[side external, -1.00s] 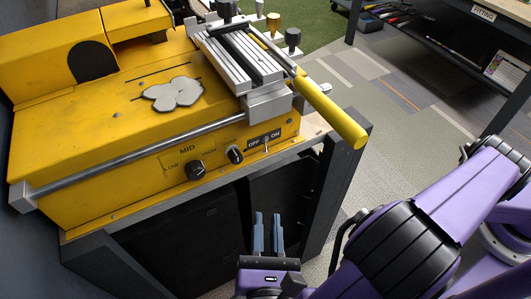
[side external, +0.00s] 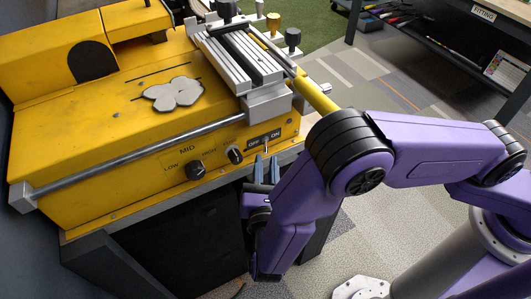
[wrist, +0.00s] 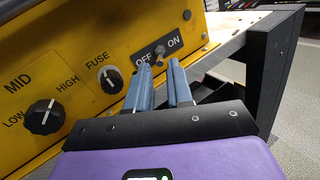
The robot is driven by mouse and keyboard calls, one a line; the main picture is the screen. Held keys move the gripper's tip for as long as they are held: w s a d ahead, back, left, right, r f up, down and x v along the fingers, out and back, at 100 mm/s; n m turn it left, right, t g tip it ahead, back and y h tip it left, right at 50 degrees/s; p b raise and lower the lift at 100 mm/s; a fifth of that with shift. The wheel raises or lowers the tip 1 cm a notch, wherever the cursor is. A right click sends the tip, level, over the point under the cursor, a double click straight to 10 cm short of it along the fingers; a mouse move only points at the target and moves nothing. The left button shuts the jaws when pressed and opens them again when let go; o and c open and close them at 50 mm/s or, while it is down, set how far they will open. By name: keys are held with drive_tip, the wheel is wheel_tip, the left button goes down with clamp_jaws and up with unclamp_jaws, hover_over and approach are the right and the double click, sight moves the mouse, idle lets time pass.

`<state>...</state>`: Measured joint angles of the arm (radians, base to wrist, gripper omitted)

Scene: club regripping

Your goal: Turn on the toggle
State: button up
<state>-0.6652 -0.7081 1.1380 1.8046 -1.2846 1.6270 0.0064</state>
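The small metal toggle (side external: 267,147) sits on the front panel of the yellow machine (side external: 110,130), between the OFF and ON labels. It also shows in the wrist view (wrist: 160,51), just past my fingertips. I cannot tell which way its lever leans. My gripper (side external: 266,159) points up at the panel, with its two blue fingers just below the toggle. In the wrist view my gripper (wrist: 159,67) has a clear gap between its fingers, with the toggle roughly in line with that gap. Nothing is held, and I see no clear contact with the toggle.
A fuse knob (wrist: 112,80) and a low-mid-high knob (wrist: 44,117) sit left of the toggle. The bench's dark leg (wrist: 272,75) is on the right. A yellow-handled club (side external: 317,97) lies clamped above the panel, partly hidden by my arm.

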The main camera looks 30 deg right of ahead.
sight(265, 147)
drive_tip(key=shift+x, duration=1.75)
clamp_jaws()
drive_tip(key=shift+d+y, duration=0.1)
drive_tip(key=shift+y, duration=0.2)
drive_tip(key=shift+s+d+n+t+y, duration=0.1)
drive_tip(key=shift+d+n+t+y, duration=0.25)
drive_tip(key=shift+n+y, duration=0.8)
drive_tip(key=shift+s+d+n+t+y, duration=0.1)
drive_tip(key=shift+d+n+t+y, duration=0.45)
drive_tip(key=shift+y, duration=1.05)
drive_tip(key=shift+s+d+n+t+y, duration=0.1)
drive_tip(key=shift+n+t+y, duration=0.1)
drive_tip(key=shift+n+y, duration=1.05)
unclamp_jaws()
